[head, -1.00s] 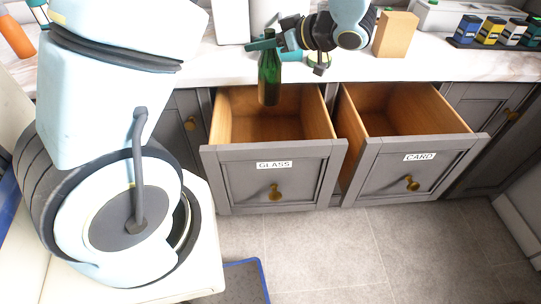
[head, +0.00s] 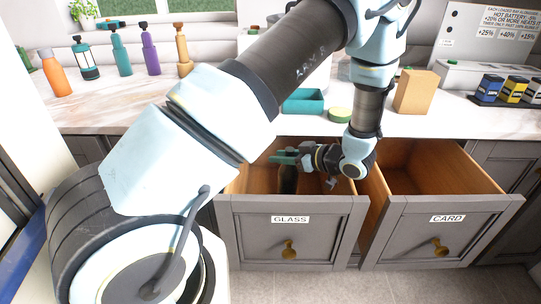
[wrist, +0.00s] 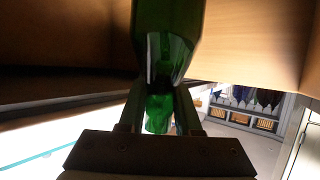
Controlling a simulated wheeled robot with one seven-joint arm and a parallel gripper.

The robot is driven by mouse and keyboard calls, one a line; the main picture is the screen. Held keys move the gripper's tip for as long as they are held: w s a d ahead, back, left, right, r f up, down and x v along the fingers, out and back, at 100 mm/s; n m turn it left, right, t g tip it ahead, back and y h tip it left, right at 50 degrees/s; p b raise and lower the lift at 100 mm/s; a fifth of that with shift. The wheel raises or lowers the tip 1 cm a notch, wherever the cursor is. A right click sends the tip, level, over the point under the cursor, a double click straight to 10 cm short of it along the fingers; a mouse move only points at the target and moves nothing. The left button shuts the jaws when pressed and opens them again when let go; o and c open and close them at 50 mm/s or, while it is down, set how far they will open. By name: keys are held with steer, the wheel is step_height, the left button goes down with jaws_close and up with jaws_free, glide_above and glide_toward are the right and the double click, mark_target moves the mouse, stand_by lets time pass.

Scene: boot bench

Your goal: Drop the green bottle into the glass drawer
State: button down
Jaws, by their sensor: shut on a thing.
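The glass drawer (head: 291,232), grey with a wooden inside and a GLASS label, is pulled open under the counter. My gripper (head: 286,157) is in the drawer's opening, shut on the green bottle (head: 288,181). The bottle hangs upright below the fingers, dark in the drawer's shade, its lower part within the drawer walls. Its base is hidden behind the drawer front, so I cannot tell whether it touches the bottom. In the wrist view the fingers (wrist: 160,112) pinch the neck of the green bottle (wrist: 166,38), with wooden drawer walls around it.
The open card drawer (head: 447,233) is just to the right and looks empty. Small labelled boxes (head: 513,89) stand at the right.

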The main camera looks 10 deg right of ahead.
steer(key=shift+w+a+f, duration=0.1)
steer(key=shift+f, duration=0.25)
steer(key=p+x, duration=0.2)
steer(key=x, duration=0.2)
steer(key=shift+r, duration=0.15)
steer(key=shift+f, duration=0.3)
steer(key=c, duration=0.6)
jaws_free()
